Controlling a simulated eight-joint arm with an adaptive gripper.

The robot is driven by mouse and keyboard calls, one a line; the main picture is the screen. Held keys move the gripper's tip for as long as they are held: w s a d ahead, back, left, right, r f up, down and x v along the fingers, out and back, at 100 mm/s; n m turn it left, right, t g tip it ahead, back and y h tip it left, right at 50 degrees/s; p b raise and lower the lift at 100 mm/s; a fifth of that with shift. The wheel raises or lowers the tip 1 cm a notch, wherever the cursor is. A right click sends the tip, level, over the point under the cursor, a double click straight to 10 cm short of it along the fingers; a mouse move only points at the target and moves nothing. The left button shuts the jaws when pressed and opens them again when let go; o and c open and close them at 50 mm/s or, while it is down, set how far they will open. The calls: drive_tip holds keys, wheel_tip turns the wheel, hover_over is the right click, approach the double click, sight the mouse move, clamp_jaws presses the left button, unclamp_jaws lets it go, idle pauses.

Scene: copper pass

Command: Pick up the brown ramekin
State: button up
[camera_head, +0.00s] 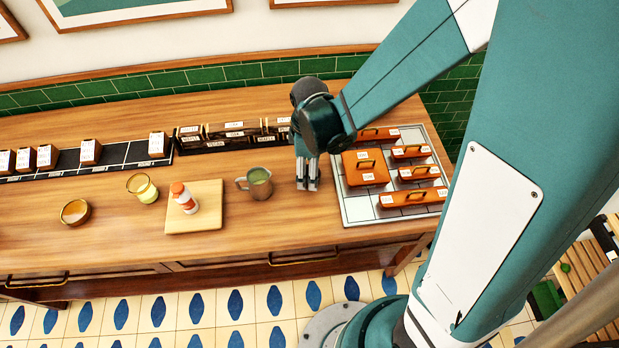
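The brown ramekin (75,211) sits upright on the wooden counter (120,245) at the left, near the front edge. It is a small round bowl, and nothing touches it. My gripper (308,186) points down over the counter, far to the right of the ramekin, between a grey-green mug and a tiled tray. Its two fingers look close together, but they are too small here to tell whether they are open or shut. I see nothing held between them.
Between ramekin and gripper stand a glass cup of yellow-green liquid (142,188), a red-capped bottle (184,198) on a board (207,217), and the mug (257,183). Labelled boxes line the back. The tray (355,207) holds orange lidded pieces. Counter left of the ramekin is clear.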

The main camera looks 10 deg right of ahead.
drive_tip(key=shift+f, duration=1.4)
drive_tip(key=c, duration=1)
